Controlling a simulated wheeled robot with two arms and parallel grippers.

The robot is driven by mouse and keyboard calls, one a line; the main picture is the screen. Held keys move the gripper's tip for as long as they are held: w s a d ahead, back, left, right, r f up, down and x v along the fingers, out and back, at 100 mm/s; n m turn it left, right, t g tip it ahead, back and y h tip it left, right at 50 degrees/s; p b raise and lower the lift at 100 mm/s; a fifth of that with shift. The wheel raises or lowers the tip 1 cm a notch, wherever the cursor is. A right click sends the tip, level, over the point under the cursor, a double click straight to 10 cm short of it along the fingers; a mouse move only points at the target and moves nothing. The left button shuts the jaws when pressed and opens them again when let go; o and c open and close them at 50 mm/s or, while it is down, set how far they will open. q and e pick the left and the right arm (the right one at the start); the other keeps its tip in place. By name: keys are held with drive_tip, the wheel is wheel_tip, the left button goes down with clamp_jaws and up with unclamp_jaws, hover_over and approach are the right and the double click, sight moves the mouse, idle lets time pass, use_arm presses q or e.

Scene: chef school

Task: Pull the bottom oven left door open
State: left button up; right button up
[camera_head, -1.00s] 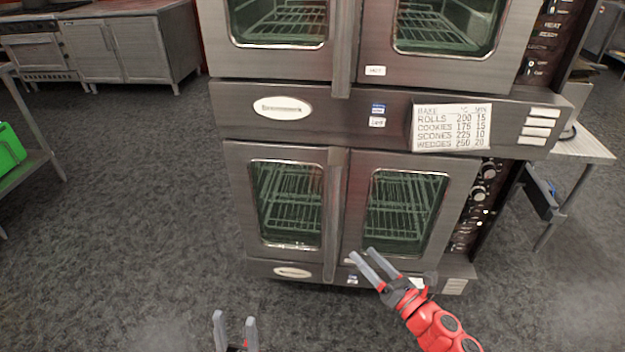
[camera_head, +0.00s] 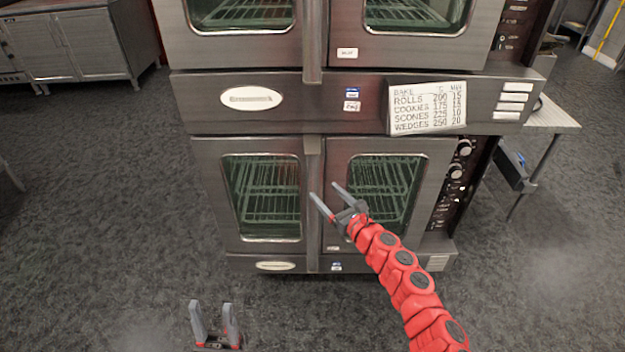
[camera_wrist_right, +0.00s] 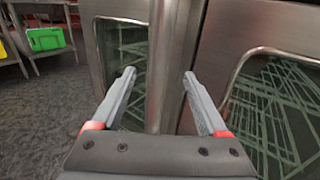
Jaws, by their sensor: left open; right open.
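The bottom oven's left door (camera_head: 228,215) is shut, with a glass window (camera_head: 266,195) showing racks inside. A vertical metal handle bar (camera_head: 313,205) runs along the seam at its right edge. My right gripper (camera_head: 324,196) is open in front of the bottom oven, just right of the bar. In the right wrist view, the handle bar (camera_wrist_right: 161,65) stands upright between the spread fingers of the right gripper (camera_wrist_right: 160,83); I cannot tell whether it lies between them in depth. My left gripper (camera_head: 212,312) is open and empty, low in front of the oven.
The bottom right door (camera_head: 415,215) is also shut. The upper oven (camera_head: 345,30) stands above, with a baking chart (camera_head: 427,108) on the panel between. A side table (camera_head: 550,115) stands at right. The floor (camera_head: 100,220) at left is clear.

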sight(316, 184)
drive_tip(key=x, duration=0.4)
drive_tip(key=shift+a, duration=0.15)
drive_tip(key=shift+w+a, duration=0.3)
drive_tip(key=shift+w, duration=0.65)
drive_tip(key=shift+w+a+f, duration=0.1)
drive_tip(key=shift+w+a, duration=0.25)
drive_tip(key=shift+a, duration=0.2)
clamp_jaws()
idle(0.4)
